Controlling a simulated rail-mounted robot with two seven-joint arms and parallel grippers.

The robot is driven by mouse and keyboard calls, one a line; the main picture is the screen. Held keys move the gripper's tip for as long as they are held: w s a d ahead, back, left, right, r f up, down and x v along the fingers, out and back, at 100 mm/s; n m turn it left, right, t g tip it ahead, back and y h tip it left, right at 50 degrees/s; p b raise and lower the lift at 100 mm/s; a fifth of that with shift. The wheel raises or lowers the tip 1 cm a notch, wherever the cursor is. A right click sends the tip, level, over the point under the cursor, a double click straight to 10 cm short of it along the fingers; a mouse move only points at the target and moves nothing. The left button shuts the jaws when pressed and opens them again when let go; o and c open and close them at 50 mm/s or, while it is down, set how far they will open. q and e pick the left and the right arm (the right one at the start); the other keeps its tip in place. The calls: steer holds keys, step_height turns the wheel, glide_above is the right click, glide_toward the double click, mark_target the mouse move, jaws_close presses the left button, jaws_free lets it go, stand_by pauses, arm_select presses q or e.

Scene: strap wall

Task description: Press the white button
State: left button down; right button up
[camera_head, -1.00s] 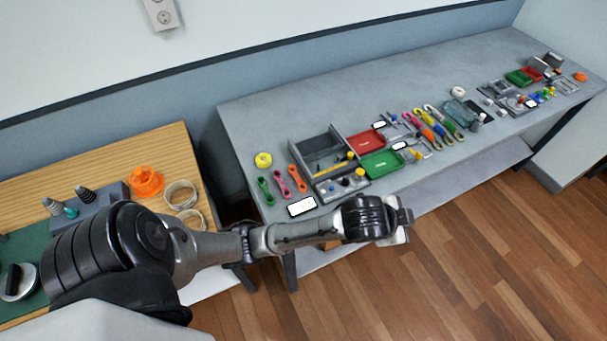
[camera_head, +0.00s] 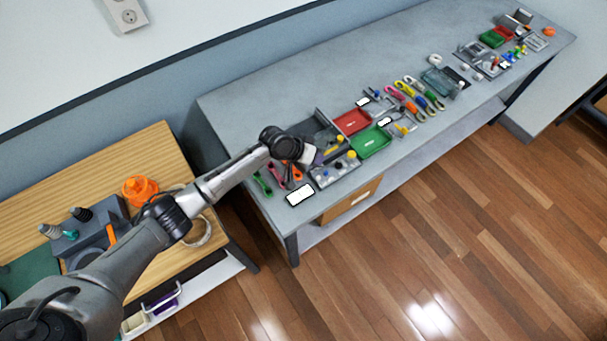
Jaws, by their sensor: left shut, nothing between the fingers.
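A grey control box (camera_head: 347,173) with small knobs and buttons stands near the front edge of the grey bench. My left gripper (camera_head: 314,157) is shut and empty, just behind and above the left end of this box. I cannot tell whether it touches anything. It hides part of the grey tray behind. My right gripper is not in view.
A red tray (camera_head: 352,121), a green tray (camera_head: 371,142) and several coloured straps stand to the right. A white card (camera_head: 300,194) lies left of the box. A wooden table (camera_head: 95,180) with an orange part (camera_head: 139,190) is at left.

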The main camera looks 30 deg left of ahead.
arm_select(q)
steer(key=shift+w+d+r+n+t, duration=0.3)
steer(key=shift+w, duration=0.1)
steer(key=shift+f, duration=0.1)
steer(key=b, duration=0.7)
glide_above(318, 176)
step_height(318, 176, down, 6)
steer(key=shift+s+a+f, duration=0.1)
steer(key=shift+f, duration=0.05)
step_height(318, 176, down, 2)
steer(key=shift+b, duration=0.45)
steer(key=shift+f, duration=0.15)
stand_by(0.6)
steer(key=shift+f, duration=0.1)
stand_by(0.6)
